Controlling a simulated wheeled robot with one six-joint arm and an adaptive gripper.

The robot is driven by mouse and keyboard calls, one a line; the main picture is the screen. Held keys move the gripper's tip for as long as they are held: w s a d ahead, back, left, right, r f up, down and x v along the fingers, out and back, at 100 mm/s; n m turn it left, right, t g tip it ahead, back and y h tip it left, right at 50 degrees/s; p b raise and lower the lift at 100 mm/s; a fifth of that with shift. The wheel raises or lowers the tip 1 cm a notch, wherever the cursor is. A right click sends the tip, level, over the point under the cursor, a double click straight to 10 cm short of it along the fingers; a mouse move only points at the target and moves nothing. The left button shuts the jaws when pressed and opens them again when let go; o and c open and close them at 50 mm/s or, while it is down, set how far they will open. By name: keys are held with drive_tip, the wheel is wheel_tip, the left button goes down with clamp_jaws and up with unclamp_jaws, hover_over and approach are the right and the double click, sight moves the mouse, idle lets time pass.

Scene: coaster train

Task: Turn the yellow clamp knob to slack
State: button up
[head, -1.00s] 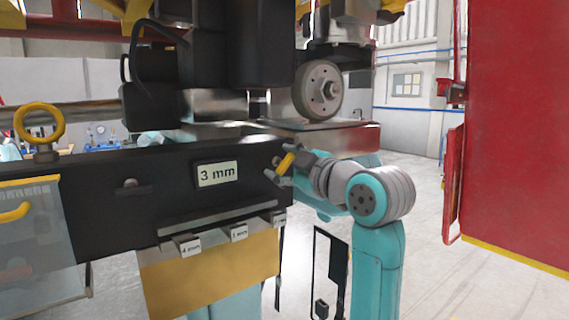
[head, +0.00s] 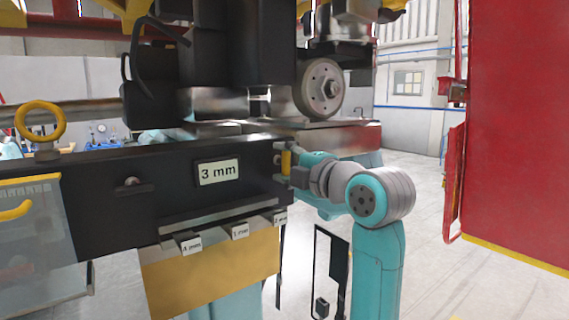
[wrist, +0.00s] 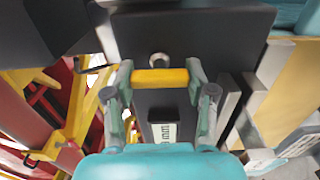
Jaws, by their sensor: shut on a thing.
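The yellow clamp knob (head: 286,164) is a short bar on the right end of the black beam's front face. It stands upright in the head view. My gripper (head: 283,160) reaches it from the right and is shut on it. In the wrist view the knob (wrist: 160,78) lies crosswise between the two fingers of my gripper (wrist: 160,74), one finger at each end. The fingers partly hide its ends. I cannot read any slack mark beside it.
The black beam (head: 100,178) carries a "3 mm" plate (head: 218,172). Below it is a ledge with labelled blocks (head: 240,231). A grey wheel (head: 318,88) sits above. A red panel (head: 515,120) stands at the right, with open floor (head: 430,240) between.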

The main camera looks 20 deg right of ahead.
idle(0.3)
drive_tip(key=o, duration=1.2)
drive_tip(key=shift+c, duration=0.2)
drive_tip(key=v, duration=1.2)
